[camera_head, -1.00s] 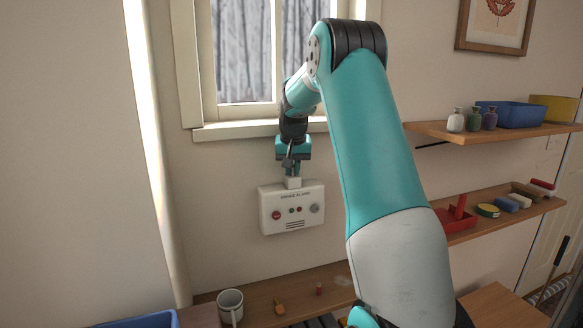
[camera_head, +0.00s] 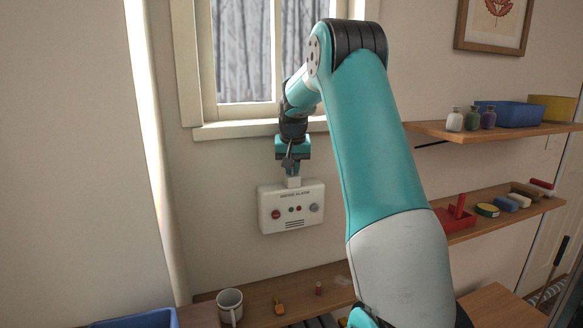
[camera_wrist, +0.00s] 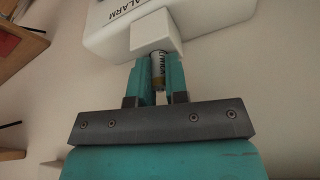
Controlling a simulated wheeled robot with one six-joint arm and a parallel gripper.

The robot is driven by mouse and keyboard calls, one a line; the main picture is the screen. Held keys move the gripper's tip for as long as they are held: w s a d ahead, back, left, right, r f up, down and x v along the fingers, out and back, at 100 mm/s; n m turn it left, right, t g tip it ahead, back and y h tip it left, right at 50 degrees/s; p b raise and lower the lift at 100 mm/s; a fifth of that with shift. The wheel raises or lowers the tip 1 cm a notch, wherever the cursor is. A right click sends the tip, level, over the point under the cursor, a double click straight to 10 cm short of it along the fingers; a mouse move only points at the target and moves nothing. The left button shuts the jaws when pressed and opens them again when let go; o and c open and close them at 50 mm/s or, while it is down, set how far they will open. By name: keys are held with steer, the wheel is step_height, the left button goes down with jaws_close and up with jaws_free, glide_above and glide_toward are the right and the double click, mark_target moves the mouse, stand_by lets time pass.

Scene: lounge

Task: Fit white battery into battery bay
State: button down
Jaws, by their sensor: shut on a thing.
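My gripper (camera_wrist: 158,75) is shut on the white battery (camera_wrist: 158,69), which shows between the teal fingers with dark lettering and a brownish band. The battery bay (camera_wrist: 155,35) is a white block on top of the smoke alarm (camera_wrist: 107,14). The battery's far end meets the bay's near side; how deep it sits inside is hidden. In the head view the alarm (camera_head: 291,208) hangs on the wall under the window. My gripper (camera_head: 292,170) points down just above the bay (camera_head: 293,183); the battery is too small to make out there.
A wooden shelf (camera_head: 262,291) below holds a white mug (camera_head: 230,304) and small items. Two shelves on the right carry bottles, a blue bin (camera_head: 511,114), a red holder (camera_head: 456,216) and several small things. The window sill (camera_head: 240,130) is close behind my wrist.

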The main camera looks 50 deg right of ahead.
steer(key=shift+s+a+f+g, duration=0.1)
steer(key=shift+s+f+g, duration=0.1)
steer(key=shift+f, duration=0.45)
steer(key=shift+s+f+g, duration=0.1)
steer(key=shift+s+f, duration=0.1)
steer(key=shift+f, duration=0.45)
steer(key=shift+r, duration=0.1)
steer(key=shift+r+p, duration=0.3)
steer(key=shift+p, duration=0.2)
steer(key=shift+w+d+r+y+p, duration=0.2)
steer(key=shift+r+y+p, duration=0.15)
steer(key=shift+p, duration=0.4)
steer(key=shift+r, duration=0.2)
steer(key=shift+r, duration=1)
steer(key=shift+w, duration=0.1)
steer(key=shift+w+r, duration=0.1)
